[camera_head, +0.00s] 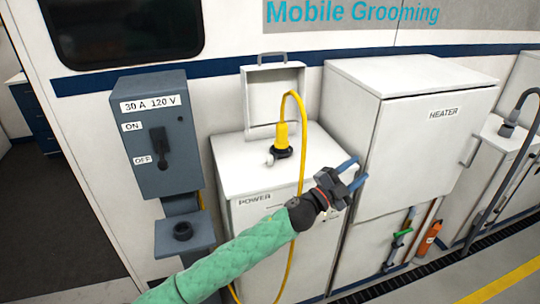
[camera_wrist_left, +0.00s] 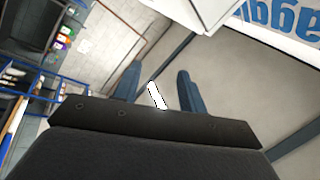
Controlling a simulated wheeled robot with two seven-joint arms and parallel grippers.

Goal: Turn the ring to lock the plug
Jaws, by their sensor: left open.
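The yellow plug (camera_head: 281,135) stands upright on the white POWER box (camera_head: 240,180), with its yellow cable arching over and hanging down the box front. A dark ring (camera_head: 282,152) is around the plug's base, with a small pale tab at its left. My left gripper (camera_head: 360,171) is to the right of and lower in the picture than the plug, apart from it, near the heater cabinet. Its blue fingers are open, pointing right. In the left wrist view the open fingers (camera_wrist_left: 160,70) have a small white strip between them, which I cannot identify. The plug does not show there.
A raised lid (camera_head: 262,95) stands behind the plug. The grey switch box (camera_head: 155,135) is at left, above a bracket with a round socket (camera_head: 182,231). The heater cabinet (camera_head: 420,140) stands close on the right. The yellow cable runs down beside my left arm.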

